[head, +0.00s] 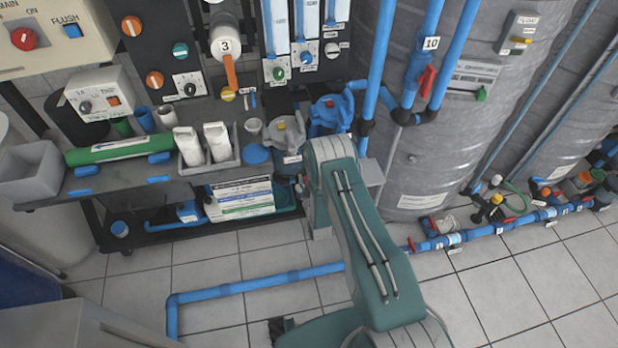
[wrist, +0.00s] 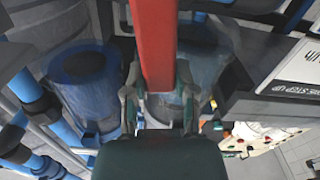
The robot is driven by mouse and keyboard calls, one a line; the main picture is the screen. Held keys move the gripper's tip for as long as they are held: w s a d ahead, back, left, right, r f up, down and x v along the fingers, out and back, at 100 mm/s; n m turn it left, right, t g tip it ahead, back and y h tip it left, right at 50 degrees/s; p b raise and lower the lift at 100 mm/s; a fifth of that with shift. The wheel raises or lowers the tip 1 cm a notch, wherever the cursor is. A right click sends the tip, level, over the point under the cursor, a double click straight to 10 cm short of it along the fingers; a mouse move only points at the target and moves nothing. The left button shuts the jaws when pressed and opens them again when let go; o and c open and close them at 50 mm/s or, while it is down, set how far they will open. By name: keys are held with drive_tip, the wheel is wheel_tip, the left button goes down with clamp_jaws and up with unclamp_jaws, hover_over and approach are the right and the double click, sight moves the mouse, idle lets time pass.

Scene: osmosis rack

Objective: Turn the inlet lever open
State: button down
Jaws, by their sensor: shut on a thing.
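The inlet lever shows as a long flat red bar (wrist: 153,45) in the wrist view, running from the top edge down between my fingers. My gripper (wrist: 158,82) is shut on this bar, with one dark green finger on each side. The lever's pivot and valve body cannot be made out. In the head view my green arm reaches toward the rack beside the blue pipes, and its upper part hides my gripper and the held lever.
A blue housing (wrist: 85,75) stands close to the left of my fingers. In the head view, a grey tank (head: 445,150) stands to the right, and a blue floor pipe (head: 255,286) crosses the tiles. Tiled floor (head: 500,280) is open at the right front.

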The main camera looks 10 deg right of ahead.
drive_tip(key=a+n, duration=0.1)
drive_tip(key=n, duration=0.1)
drive_tip(key=a+f+n, duration=0.1)
drive_tip(key=n, duration=0.1)
drive_tip(key=shift+w+a+n, duration=0.1)
drive_tip(key=shift+a+n, duration=0.2)
drive_tip(key=a+f+n, duration=0.3)
drive_tip(key=f+n, duration=0.2)
drive_tip(key=n, duration=0.6)
drive_tip(key=shift+a+f, duration=0.15)
drive_tip(key=shift+f, duration=0.2)
drive_tip(key=shift+f+n, duration=0.15)
drive_tip(key=shift+n, duration=0.25)
drive_tip(key=shift+c, duration=2)
unclamp_jaws()
